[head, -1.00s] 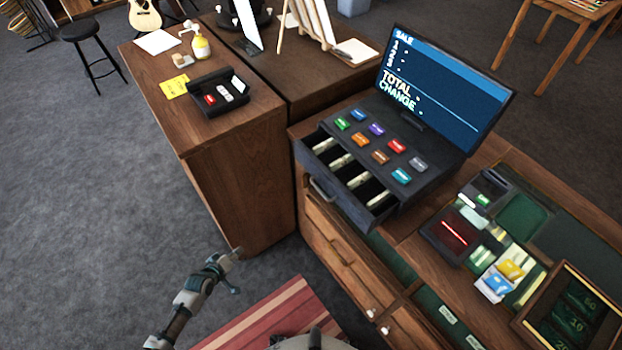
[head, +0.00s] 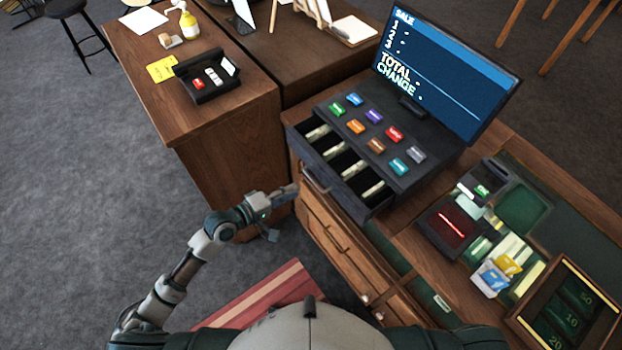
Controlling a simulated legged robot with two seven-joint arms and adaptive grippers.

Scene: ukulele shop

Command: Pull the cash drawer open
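The cash drawer (head: 356,201) is a dark tray under the register (head: 385,165). It stands pulled out, showing several compartments with banknotes in them. Its handle (head: 315,182) is a metal bar on the front face, towards the left end. My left gripper (head: 287,213) is left of the handle and close to it in the picture. Its two fingers are spread apart with nothing between them. I cannot tell whether a fingertip touches the drawer or handle. My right gripper is out of view.
A screen (head: 445,75) stands behind the register's coloured keys. A card reader (head: 446,226) and a money tray (head: 568,312) lie on the counter at right. A wooden cabinet (head: 230,155) stands left of the register. A striped rug (head: 255,297) lies on the floor below.

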